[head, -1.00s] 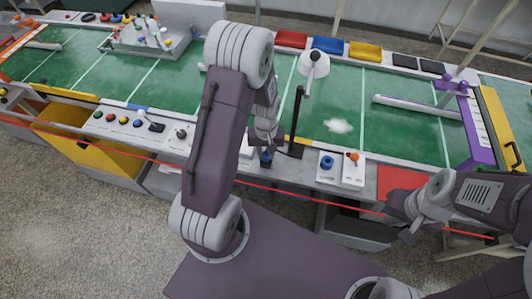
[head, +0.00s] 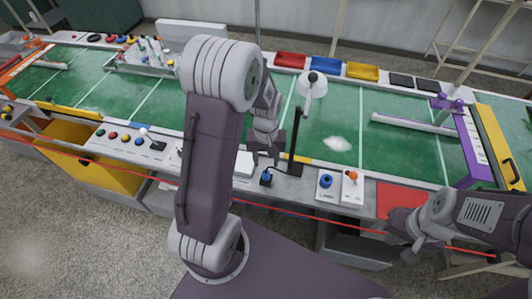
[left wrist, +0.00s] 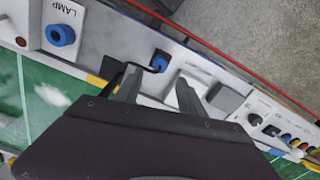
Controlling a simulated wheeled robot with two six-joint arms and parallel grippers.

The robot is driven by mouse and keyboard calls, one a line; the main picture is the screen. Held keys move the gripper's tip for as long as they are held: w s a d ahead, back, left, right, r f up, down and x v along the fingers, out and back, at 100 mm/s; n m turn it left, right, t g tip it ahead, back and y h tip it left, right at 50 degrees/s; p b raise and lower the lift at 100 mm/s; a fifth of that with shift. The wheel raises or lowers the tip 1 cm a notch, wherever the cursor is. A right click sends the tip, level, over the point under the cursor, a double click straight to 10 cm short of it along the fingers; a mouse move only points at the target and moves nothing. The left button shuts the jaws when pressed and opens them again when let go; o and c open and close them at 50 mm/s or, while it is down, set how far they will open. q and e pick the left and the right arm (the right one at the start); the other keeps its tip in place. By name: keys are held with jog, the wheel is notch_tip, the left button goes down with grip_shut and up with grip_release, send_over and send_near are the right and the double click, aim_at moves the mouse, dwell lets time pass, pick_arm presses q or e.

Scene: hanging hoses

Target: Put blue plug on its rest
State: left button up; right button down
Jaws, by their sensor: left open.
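The blue plug (head: 266,178) stands at the front ledge of the table, left of the lamp's black foot. It also shows in the left wrist view (left wrist: 159,62), with a black cable running from it. It appears to stand in a small dark holder, but I cannot tell how it is seated. My left gripper (head: 264,152) is open and empty, a little apart from the plug. In the left wrist view its two fingers (left wrist: 158,92) point towards the plug. My right gripper (head: 408,250) hangs at the right, beyond the front edge; its jaws are unclear.
The LAMP panel with a blue ring socket (head: 326,181) is right of the plug, beside a panel with an orange knob (head: 352,176). The lamp (head: 312,85) stands close to my left gripper. A red line (head: 140,170) runs along the front. Green table surface (head: 340,120) lies behind.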

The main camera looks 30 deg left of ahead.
pick_arm(q)
jog(key=s+d+r+m+t, duration=0.1)
jog(key=s+d+r+m, duration=0.3)
jog(key=s, duration=0.4)
jog(key=shift+s+d+r+m, duration=0.2)
jog(key=shift+d+r+m, duration=0.25)
jog(key=shift+m, duration=0.15)
dwell(0.4)
